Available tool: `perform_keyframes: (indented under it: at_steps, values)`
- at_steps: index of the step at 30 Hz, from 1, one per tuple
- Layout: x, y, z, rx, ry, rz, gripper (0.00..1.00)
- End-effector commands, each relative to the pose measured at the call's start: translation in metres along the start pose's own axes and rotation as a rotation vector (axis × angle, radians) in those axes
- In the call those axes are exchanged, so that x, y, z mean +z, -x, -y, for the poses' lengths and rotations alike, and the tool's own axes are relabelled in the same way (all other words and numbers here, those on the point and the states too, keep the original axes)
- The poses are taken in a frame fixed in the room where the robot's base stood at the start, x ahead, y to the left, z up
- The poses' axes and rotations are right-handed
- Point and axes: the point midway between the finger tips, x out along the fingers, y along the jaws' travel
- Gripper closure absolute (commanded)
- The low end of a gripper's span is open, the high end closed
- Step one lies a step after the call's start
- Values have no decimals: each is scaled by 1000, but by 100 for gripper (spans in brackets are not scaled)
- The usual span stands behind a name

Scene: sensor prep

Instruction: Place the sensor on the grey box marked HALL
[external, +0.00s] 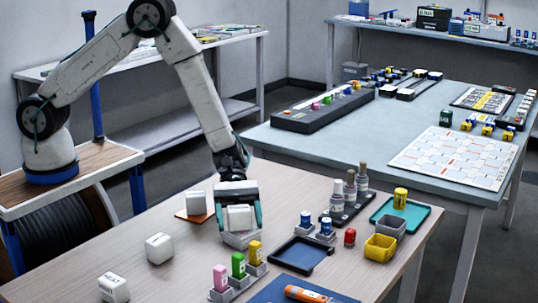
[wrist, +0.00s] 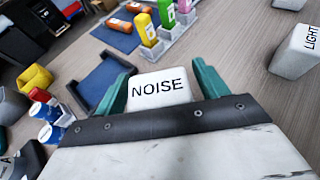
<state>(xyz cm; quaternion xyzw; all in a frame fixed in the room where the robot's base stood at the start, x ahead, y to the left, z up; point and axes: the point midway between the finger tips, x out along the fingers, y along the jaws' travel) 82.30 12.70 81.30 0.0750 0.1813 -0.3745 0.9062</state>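A white block marked NOISE (wrist: 158,88) is between the green fingers of my gripper (wrist: 160,84) in the wrist view. In the external view my gripper (external: 240,217) reaches down over the table with this white block (external: 239,218) between its fingers. The fingers flank it closely; I cannot tell whether they press on it. A pale grey base (external: 241,240) shows just below the block; I cannot tell whether they touch. Other white blocks stand nearby: one on a brown mat (external: 183,215), one in the open (external: 159,248), one at the front (external: 113,288). No HALL mark is readable.
In the wrist view a white block marked LIGHT (wrist: 298,50) is at the right.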

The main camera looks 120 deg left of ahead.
Motion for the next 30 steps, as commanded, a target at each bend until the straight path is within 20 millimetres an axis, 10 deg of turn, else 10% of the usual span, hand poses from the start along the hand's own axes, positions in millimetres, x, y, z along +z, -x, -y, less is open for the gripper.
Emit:
perform_keyframes:
  at_steps: [8, 21, 30]
  values:
    - [3, 10, -1, 2, 0, 0, 28]
    - [3, 99, -1, 2, 0, 1, 28]
    - [3, 121, 0, -1, 1, 2, 28]
